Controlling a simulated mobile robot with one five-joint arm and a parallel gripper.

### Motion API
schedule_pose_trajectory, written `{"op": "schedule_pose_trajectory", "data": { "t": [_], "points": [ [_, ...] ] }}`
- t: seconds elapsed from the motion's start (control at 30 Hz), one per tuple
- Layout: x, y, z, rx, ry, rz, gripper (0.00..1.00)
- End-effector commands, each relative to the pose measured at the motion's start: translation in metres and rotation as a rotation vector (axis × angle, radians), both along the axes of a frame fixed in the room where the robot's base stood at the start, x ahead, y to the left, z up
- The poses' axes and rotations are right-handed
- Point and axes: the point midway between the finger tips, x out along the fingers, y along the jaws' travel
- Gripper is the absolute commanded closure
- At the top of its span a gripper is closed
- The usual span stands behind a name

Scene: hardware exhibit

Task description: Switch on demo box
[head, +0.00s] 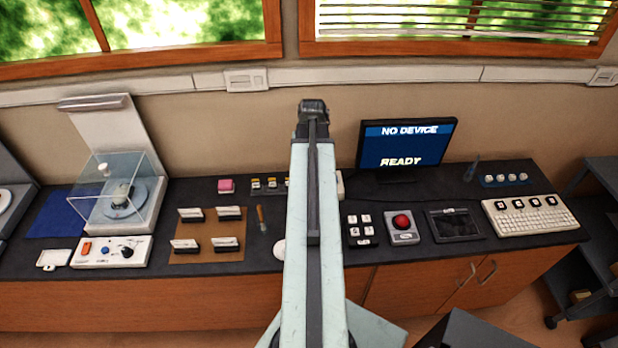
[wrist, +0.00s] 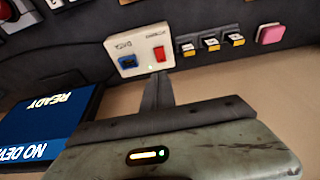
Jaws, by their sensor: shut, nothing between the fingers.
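A small white box (wrist: 140,50) shows upside down in the wrist view, with a red rocker switch (wrist: 160,54) and a blue socket marked DATA (wrist: 128,62). Which way the switch is set I cannot tell. In the head view my arm hides most of this box; a pale sliver (head: 340,186) shows right of the arm. No label reading demo box is legible. My gripper (wrist: 158,78) is shut and empty, its tips in line with the box's switch side; whether they touch it I cannot tell. In the head view the fingers are hidden.
A monitor (head: 407,145) reading NO DEVICE, READY stands right of the arm. Three yellow-marked switches (wrist: 212,44) and a pink block (wrist: 270,33) sit beside the box. A white control box with a red switch (head: 110,252) and a clear-covered device (head: 120,190) stand far left.

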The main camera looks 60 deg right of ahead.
Motion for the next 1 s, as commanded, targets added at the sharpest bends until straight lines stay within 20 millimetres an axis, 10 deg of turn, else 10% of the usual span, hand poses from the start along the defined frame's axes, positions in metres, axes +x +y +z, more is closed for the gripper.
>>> {"op": "schedule_pose_trajectory", "data": {
  "t": [1.0],
  "points": [
    [0.01,-0.011,0.016,0.0,0.0,0.003,1.0]
  ]
}}
